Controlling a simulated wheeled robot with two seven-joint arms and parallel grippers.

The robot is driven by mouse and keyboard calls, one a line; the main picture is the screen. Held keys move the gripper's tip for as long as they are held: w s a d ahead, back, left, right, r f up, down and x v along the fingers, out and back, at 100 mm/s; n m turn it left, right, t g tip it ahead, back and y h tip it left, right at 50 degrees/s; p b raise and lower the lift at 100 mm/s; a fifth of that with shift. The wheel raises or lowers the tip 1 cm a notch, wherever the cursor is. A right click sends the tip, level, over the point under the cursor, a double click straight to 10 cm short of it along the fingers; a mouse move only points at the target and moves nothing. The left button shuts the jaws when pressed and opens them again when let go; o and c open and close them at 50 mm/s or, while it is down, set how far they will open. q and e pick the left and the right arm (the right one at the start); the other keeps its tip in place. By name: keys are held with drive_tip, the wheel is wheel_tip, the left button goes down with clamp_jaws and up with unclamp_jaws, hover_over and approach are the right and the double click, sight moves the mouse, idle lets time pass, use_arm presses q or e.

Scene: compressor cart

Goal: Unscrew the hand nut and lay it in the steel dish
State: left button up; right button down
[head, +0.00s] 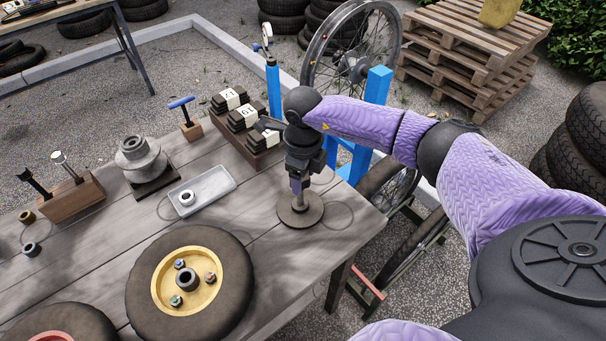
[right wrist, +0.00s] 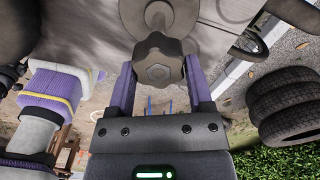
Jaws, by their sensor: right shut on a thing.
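The hand nut (right wrist: 158,60) is a dark, lobed knob, seen close up in the right wrist view. My right gripper (right wrist: 161,76) has its two purple fingers on either side of it and is shut on it. In the head view my right gripper (head: 299,187) points down over a round brown base plate (head: 312,213) near the table's right corner. There the fingers and wrist hide the nut. The steel dish (head: 214,186) is a shallow grey rectangular tray left of the gripper, with a small pale ring (head: 187,197) in it. My left gripper is not in view.
A wheel with a yellow hub (head: 168,287) lies at the table's front. A wooden box of dark numbered blocks (head: 256,150) stands just behind the gripper. A stepped grey pulley (head: 140,158) is left of the dish. Bare tabletop (head: 255,208) lies between dish and base plate.

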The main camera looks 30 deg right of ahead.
drive_tip(key=shift+f+n+b, duration=0.1)
drive_tip(key=shift+n+b, duration=0.25)
drive_tip(key=shift+n, duration=0.55)
drive_tip(key=shift+d+n, duration=0.1)
drive_tip(key=shift+n, duration=0.2)
drive_tip(key=shift+w+n+b, duration=0.1)
drive_tip(key=shift+n+b, duration=0.2)
drive_tip(key=shift+n, duration=0.8)
drive_tip(key=shift+n+b, duration=0.4)
drive_tip(key=shift+n, duration=0.7)
